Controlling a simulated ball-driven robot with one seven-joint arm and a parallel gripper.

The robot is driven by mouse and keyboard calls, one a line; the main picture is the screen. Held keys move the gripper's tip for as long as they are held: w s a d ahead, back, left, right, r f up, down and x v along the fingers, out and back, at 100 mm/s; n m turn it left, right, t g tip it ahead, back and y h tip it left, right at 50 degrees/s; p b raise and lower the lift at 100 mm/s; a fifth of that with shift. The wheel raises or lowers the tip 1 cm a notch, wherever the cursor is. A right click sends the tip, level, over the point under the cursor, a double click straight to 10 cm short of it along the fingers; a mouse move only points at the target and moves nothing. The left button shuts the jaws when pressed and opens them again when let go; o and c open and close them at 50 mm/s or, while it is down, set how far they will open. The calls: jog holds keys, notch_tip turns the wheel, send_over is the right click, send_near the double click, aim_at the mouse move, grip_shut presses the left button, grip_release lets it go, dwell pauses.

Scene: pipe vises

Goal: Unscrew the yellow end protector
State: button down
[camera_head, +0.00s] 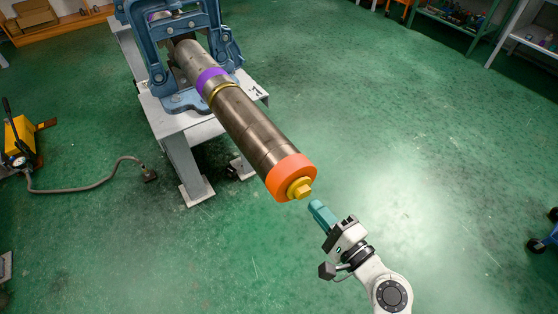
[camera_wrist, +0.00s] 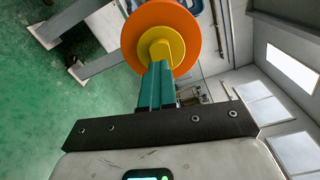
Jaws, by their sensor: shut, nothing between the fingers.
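The yellow end protector (camera_head: 299,187) sits at the near end of the pipe, with a small square-sided knob sticking out of its middle. An orange ring (camera_head: 289,171) surrounds it at the pipe end. The steel pipe (camera_head: 247,127) runs back up and left into a blue vise. My gripper (camera_head: 316,205) has teal fingers shut together, with nothing held. It is just to the lower right of the yellow knob, and a small gap shows in the head view. In the wrist view the teal fingers (camera_wrist: 157,82) point at the yellow protector (camera_wrist: 163,46) and overlap its lower part, so contact there cannot be told.
The blue vise (camera_head: 183,55) stands on a grey metal stand (camera_head: 184,153). A yellow pump (camera_head: 20,137) with a hose lies on the floor at left. Shelves (camera_head: 449,22) stand at the back right. The green floor right of the pipe is clear.

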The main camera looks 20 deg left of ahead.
jog(key=shift+v, duration=0.95)
jog(key=shift+s+a, duration=0.1)
jog(key=c, duration=1.4)
grip_release()
